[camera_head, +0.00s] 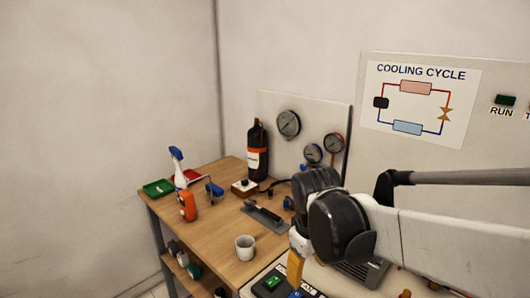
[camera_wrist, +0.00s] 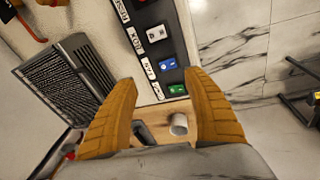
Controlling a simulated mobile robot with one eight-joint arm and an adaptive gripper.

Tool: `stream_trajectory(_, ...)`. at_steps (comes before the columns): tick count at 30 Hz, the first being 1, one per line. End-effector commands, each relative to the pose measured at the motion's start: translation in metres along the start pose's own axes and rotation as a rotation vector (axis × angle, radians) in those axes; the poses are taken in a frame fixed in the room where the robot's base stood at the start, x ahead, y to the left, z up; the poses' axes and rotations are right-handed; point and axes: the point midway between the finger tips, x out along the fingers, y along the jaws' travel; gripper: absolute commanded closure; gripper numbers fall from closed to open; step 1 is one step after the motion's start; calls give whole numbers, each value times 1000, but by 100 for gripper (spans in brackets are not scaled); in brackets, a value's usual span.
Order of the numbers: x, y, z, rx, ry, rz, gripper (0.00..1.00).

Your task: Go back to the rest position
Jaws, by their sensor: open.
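My gripper (camera_wrist: 163,105) shows in the wrist view with its two orange-brown fingers spread wide apart and nothing between them. In the head view one finger (camera_head: 295,270) shows below my wrist, above the dark switch panel (camera_head: 270,285). In the wrist view the switch panel (camera_wrist: 160,50) lies beyond the fingertips, with labelled blue and green switches. My arm reaches in from the right in the head view and hides part of the rig.
A wooden table (camera_head: 225,223) holds a white cup (camera_head: 245,247), a spray bottle (camera_head: 178,168), a green tray (camera_head: 158,188) and a dark bottle (camera_head: 257,152). Gauges (camera_head: 288,124) are mounted on a panel behind. A vent grille (camera_wrist: 65,80) lies left of the switches. Marble floor (camera_wrist: 235,45) is clear.

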Motion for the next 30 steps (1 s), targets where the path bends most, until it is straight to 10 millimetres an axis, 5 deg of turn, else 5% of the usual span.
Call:
stream_trajectory(6, -30, 6, 60, 227, 145, 37, 41)
stream_trajectory(15, -41, 0, 127, 519, 341, 74, 41)
stream_trajectory(21, -38, -3, 146, 621, 414, 85, 41)
stream_trajectory(30, -37, -4, 150, 640, 428, 87, 41)
